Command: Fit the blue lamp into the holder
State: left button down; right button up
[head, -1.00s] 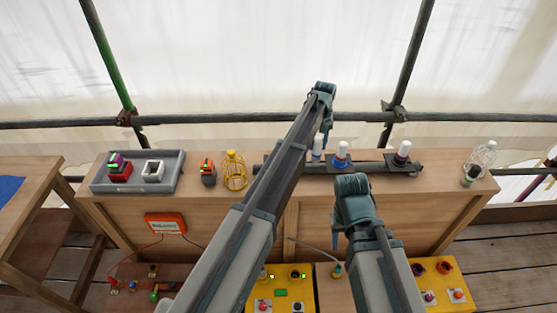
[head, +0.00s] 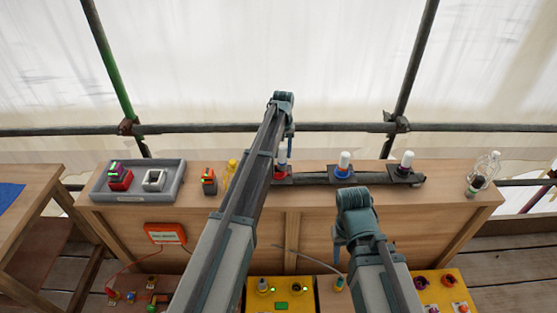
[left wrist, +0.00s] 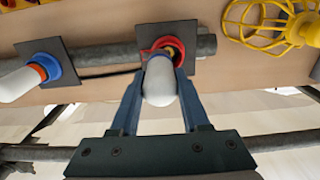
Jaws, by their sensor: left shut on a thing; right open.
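My left gripper (head: 288,148) is shut on a white lamp (left wrist: 160,88), seen between its fingers (left wrist: 160,70) in the left wrist view. A little blue shows at the lamp's base. That base is at the red-ringed holder (left wrist: 175,46) on a dark square plate; I cannot tell whether it is fully seated. In the head view this lamp (head: 282,157) is at the left end of the bar. A second white lamp (head: 344,159), with an orange band in the wrist view (left wrist: 18,84), stands in a blue-ringed holder (left wrist: 60,62). My right gripper (head: 340,255) is open and empty, low in front of the bench.
A third white lamp (head: 406,159) stands on the bar's right plate. A clear bottle (head: 486,172) is at the bench's right. An orange-black item (head: 208,181), a yellow wire cage (left wrist: 268,22) and a grey tray (head: 138,194) are to the left. Yellow control boxes (head: 281,291) stand in front.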

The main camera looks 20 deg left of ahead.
aim_at(279, 159)
pick_arm(q)
jog(key=shift+a, duration=0.35)
jog(key=f+b, duration=0.4)
jog(key=shift+s+a, duration=0.1)
jog(key=shift+a, duration=0.3)
jog(key=shift+s+r, duration=0.1)
jog(key=shift+r, duration=0.1)
jog(key=shift+c, duration=1.9)
grip_release()
jog(key=shift+r+p, duration=0.1)
jog(key=shift+p, duration=0.2)
